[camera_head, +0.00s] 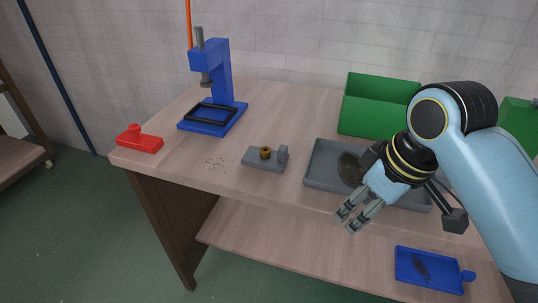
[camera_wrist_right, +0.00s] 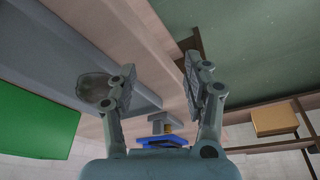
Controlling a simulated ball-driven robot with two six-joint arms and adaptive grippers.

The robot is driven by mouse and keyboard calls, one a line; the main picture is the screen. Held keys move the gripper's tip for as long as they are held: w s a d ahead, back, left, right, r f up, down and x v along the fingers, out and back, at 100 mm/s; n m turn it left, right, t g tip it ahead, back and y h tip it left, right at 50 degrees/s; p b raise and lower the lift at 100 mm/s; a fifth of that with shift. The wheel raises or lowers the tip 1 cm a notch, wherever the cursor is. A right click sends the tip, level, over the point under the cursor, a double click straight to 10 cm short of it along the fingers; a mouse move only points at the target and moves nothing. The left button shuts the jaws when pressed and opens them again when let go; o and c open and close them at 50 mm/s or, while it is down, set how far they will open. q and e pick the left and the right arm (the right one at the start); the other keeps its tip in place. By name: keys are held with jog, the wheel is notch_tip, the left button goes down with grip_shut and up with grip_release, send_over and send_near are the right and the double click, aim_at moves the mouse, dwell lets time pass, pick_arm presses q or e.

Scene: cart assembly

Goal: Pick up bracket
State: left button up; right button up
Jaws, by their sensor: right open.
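No part is plainly recognisable as the bracket. A dark rounded part (camera_head: 349,168) lies in the grey tray (camera_head: 318,178), partly behind my right arm; it also shows as a greyish round shape in the right wrist view (camera_wrist_right: 93,86). A grey fixture (camera_head: 262,163) with a brass-coloured piece (camera_head: 265,152) stands left of the tray. My right gripper (camera_head: 350,217) is open and empty, with its fingers pointing down-left by the table's front edge. Its two fingers stand apart in the right wrist view (camera_wrist_right: 160,66). My left gripper is out of view.
A blue press (camera_head: 224,75) and a red part (camera_head: 139,139) stand at the left. A green bin (camera_head: 375,95) stands behind the tray. A blue tray (camera_head: 440,283) with a dark item sits on the lower shelf. The tabletop between press and bin is clear.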

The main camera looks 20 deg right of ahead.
aim_at(284, 147)
jog(key=w+r, duration=0.1)
jog(key=w, duration=0.1)
jog(key=w+a+r+n, duration=0.1)
jog(key=w, duration=0.2)
jog(key=w+r+n+y, duration=0.1)
jog(key=w, duration=0.2)
jog(key=shift+a, duration=0.3)
jog(key=w+a+r+n+y, duration=0.2)
jog(key=w+r+n, duration=0.2)
jog(key=w+r, duration=0.3)
jog(key=shift+g, duration=0.3)
jog(key=x, duration=0.4)
jog(key=b+x, duration=0.1)
jog(key=x, duration=0.2)
jog(key=w+x, duration=0.1)
jog(key=x, duration=0.3)
jog(key=shift+w+a+f, duration=0.15)
jog(key=shift+w, duration=0.05)
